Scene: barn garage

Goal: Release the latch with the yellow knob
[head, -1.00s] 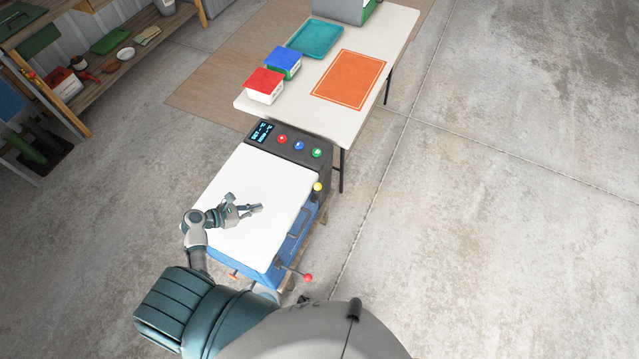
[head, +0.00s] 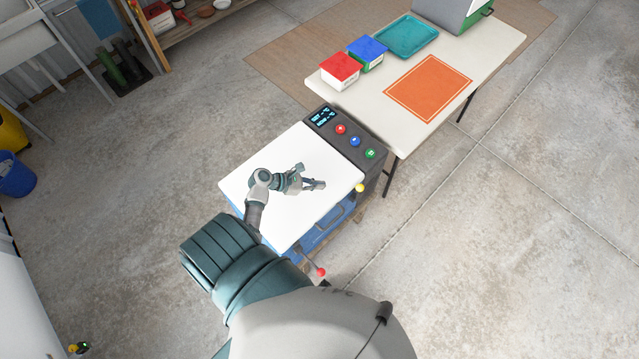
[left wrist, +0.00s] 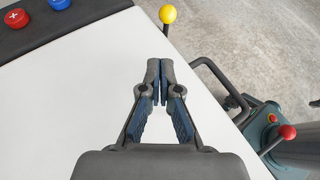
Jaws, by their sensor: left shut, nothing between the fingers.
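The yellow knob (head: 360,188) sits at the right edge of the blue machine with a white top (head: 258,183), near the control panel. In the left wrist view the yellow knob (left wrist: 167,14) stands on a short metal stem just beyond the fingertips. My left gripper (head: 320,184) is over the white top, pointing toward the knob and apart from it. The left wrist view shows its fingers (left wrist: 160,82) shut with nothing between them. The latch body under the knob is hard to make out. My right gripper is not in view.
A red-knobbed lever (head: 321,272) sticks out from the machine's near side. The control panel (head: 345,137) has red, blue and green buttons. A table (head: 500,48) beyond it holds red and blue boxes, a teal tray and an orange mat. Concrete floor at right is clear.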

